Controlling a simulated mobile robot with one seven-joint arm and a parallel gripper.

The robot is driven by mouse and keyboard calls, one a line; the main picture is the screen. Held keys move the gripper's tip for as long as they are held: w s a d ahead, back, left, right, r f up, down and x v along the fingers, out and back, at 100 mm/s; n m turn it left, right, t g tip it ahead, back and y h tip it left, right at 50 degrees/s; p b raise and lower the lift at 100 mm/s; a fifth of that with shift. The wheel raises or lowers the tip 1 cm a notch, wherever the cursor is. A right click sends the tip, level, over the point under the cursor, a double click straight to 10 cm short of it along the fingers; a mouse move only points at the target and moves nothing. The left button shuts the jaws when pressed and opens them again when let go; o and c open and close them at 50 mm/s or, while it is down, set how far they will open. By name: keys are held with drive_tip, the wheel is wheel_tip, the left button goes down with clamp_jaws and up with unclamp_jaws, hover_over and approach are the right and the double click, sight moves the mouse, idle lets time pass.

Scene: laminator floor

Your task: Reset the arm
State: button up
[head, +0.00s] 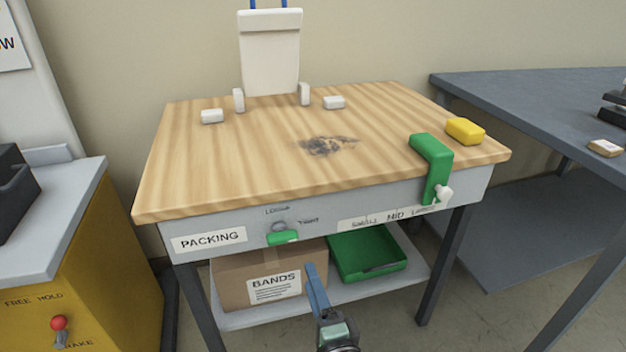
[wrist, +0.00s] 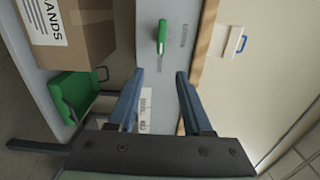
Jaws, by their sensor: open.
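My gripper (head: 313,275) is low in front of the packing bench in the head view, before the lower shelf and just right of the BANDS box. Its blue fingers stand apart with nothing between them in the wrist view (wrist: 160,76). Beyond the fingertips in that view is the bench's front face with a green handle (wrist: 162,37). The same green handle (head: 283,237) shows on the bench front in the head view, above the gripper and apart from it.
The wooden bench top (head: 230,160) holds a yellow block (head: 465,131) and a green clamp-like bracket (head: 432,165) at its right edge. The BANDS box (head: 235,290) and a green tray (head: 368,268) sit on the shelf below. A yellow cabinet (head: 60,270) stands left, a grey table (head: 530,95) right.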

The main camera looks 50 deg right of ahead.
idle(0.4)
drive_tip(key=w+a+r+n+t+y, duration=0.4)
drive_tip(key=a+r+n, duration=0.4)
drive_tip(key=r, duration=0.6)
drive_tip(key=w+a+r+n+t+y, duration=0.25)
drive_tip(key=w+a+r+n, duration=0.5)
drive_tip(key=r, duration=0.65)
drive_tip(key=s+a+r+n+t+y, duration=0.1)
drive_tip(key=s+a+r+n+t, duration=0.15)
drive_tip(key=s+a+r, duration=0.4)
drive_tip(key=s+a+r+n+t+y, duration=0.1)
drive_tip(key=s+a+r+n+t, duration=0.2)
drive_tip(key=r, duration=0.7)
drive_tip(key=s+a+r+n+t+y, duration=0.1)
drive_tip(key=s+a+r+n, duration=0.35)
drive_tip(key=a+r, duration=0.3)
wheel_tip(320, 180, up, 30)
drive_tip(key=d+m+p, duration=0.1)
drive_tip(key=p, duration=3)
drive_tip(key=shift+w+f+g, duration=0.15)
drive_tip(key=shift+w+g, duration=0.25)
drive_tip(key=shift+w, duration=0.05)
drive_tip(key=shift+d, duration=0.25)
